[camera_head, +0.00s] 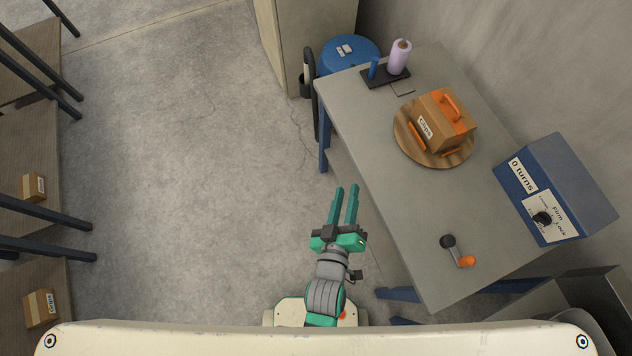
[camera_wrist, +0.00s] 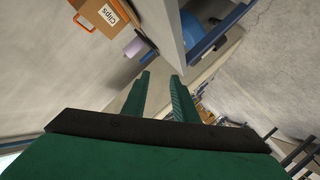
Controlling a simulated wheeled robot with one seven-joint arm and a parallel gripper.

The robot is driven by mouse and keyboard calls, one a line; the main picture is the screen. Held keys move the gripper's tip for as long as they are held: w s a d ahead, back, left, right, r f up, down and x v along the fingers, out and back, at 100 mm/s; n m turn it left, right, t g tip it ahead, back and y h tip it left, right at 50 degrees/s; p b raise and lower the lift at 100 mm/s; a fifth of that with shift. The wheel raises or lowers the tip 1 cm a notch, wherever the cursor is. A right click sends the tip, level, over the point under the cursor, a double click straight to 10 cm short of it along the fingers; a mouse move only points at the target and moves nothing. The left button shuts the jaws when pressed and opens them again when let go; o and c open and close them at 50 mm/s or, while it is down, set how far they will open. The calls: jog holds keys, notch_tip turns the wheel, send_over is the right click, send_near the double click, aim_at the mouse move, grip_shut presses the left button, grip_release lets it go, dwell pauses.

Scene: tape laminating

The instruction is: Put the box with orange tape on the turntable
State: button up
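The box with orange tape (camera_head: 443,120) is a brown cardboard box with an orange handle and a white label reading "Clips". It sits on the round wooden turntable (camera_head: 405,140) on the grey table. The box also shows at the top left of the wrist view (camera_wrist: 101,17). My gripper (camera_head: 346,190) is green with two long parallel fingers. It is open and empty, over the floor to the left of the table and apart from the box. In the wrist view the gripper's fingers (camera_wrist: 162,85) have nothing between them.
The grey table (camera_head: 385,165) also holds a purple roll (camera_head: 400,57) on a black stand, a crank with an orange knob (camera_head: 466,261) and a blue control box (camera_head: 570,185) reading "0 turns". Shelves at left hold small boxes (camera_head: 33,187). The floor between is clear.

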jog(key=s+a+r+m+y, duration=0.1)
jog(key=s+a+r+m, duration=0.1)
jog(key=s+a, duration=0.2)
jog(key=s+a+r+m+y, duration=0.2)
jog(key=s+a+m, duration=0.1)
jog(key=s, duration=0.8)
jog(key=shift+a+t, duration=0.3)
jog(key=shift+a, duration=0.05)
